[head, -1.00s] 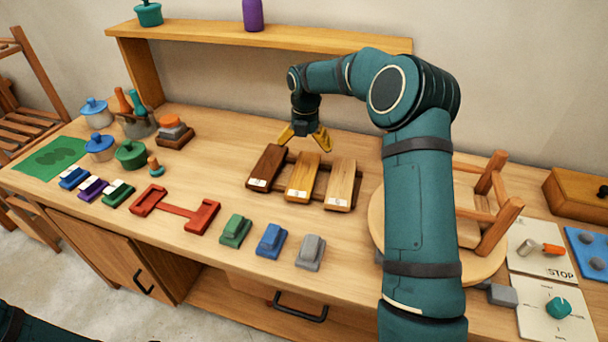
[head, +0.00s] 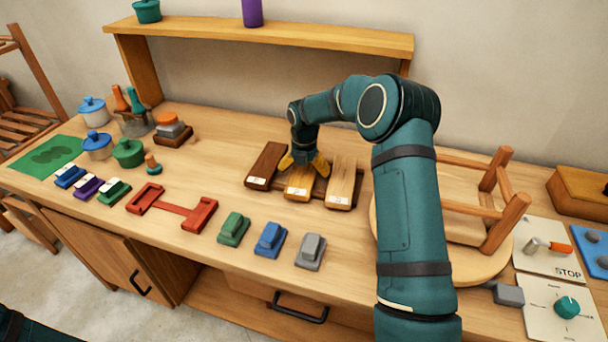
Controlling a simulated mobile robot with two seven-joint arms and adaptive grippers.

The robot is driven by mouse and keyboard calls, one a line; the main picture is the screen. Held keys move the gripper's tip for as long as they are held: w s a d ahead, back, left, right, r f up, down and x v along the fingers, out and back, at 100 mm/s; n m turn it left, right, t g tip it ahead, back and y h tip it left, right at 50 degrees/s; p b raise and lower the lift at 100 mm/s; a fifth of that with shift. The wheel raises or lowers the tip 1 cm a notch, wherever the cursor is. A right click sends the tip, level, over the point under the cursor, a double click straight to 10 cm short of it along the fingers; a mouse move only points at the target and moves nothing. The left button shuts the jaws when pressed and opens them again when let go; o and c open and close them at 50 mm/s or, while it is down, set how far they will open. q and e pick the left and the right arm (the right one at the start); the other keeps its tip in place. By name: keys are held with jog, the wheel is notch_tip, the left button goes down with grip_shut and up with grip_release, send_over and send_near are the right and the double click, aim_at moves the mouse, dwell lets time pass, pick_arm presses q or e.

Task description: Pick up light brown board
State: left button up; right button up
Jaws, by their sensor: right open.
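Three boards lie side by side on a dark rack in the middle of the bench, each with a small white label at its near end. The left one is a dark brown board (head: 265,163). The middle one is a golden-brown board (head: 299,188), partly hidden by my gripper. The right one is a pale, light brown board (head: 342,180). My right gripper (head: 304,165) is open, pointing down, its yellow fingers over the middle board and spread about its width. I cannot tell whether they touch it. My left gripper is out of view.
A red bracket (head: 172,208) and green, blue and grey blocks (head: 270,240) lie in front of the rack. An upturned stool (head: 470,265) stands right, beside my arm. A raised shelf (head: 270,35) runs behind. Pots (head: 97,146) stand at left.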

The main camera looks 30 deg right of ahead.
jog(key=c, duration=1.2)
jog(key=shift+r, duration=0.1)
jog(key=shift+c, duration=0.2)
jog(key=shift+r, duration=0.1)
